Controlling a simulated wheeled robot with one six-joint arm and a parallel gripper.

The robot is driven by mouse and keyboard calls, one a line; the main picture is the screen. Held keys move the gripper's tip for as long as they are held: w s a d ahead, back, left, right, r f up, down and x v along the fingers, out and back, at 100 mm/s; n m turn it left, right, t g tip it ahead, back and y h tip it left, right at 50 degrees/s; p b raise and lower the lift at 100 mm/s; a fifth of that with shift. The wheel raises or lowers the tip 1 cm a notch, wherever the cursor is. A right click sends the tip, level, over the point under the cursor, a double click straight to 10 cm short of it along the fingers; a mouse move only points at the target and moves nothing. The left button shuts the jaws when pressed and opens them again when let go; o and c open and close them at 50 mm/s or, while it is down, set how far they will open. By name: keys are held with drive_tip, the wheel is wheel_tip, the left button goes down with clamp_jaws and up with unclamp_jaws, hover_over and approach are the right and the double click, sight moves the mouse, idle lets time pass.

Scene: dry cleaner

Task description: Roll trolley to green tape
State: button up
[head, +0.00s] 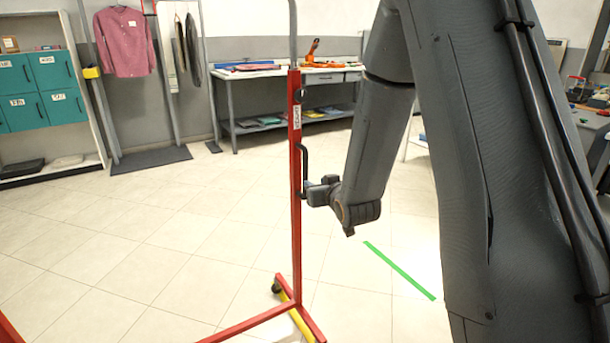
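The trolley is a tall red rail frame with a grey upper tube; its upright post (296,235) stands left of my arm in the head view. Its red base has a yellow bar and a dark caster (276,287) on the floor. A black handle (305,160) is fixed to the post's right side. My gripper (308,194) is at the lower part of this handle, with its fingertips against or around it. I cannot see whether the fingers are closed. A strip of green tape (399,270) lies slantwise on the floor, right of the trolley and below my wrist, apart from the base.
Pale tiled floor is clear between the trolley and the back wall. A grey workbench (228,90) stands at the back, with teal lockers (40,88) at the left. A pink shirt (124,42) hangs above a dark mat (150,160). A cluttered table stands at the right edge.

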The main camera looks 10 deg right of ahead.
sight(306, 166)
drive_tip(key=shift+w+a+r+t+y+b, duration=0.2)
drive_tip(key=shift+w+t, duration=0.35)
drive_tip(key=shift+w, duration=1.25)
drive_tip(key=shift+w+a+r+t+y+b, duration=0.2)
drive_tip(key=shift+w+t, duration=0.3)
drive_tip(key=shift+w, duration=1.3)
drive_tip(key=shift+w+a+r+t+y+b, duration=0.2)
drive_tip(key=shift+w+t, duration=0.35)
drive_tip(key=shift+w, duration=1.25)
clamp_jaws()
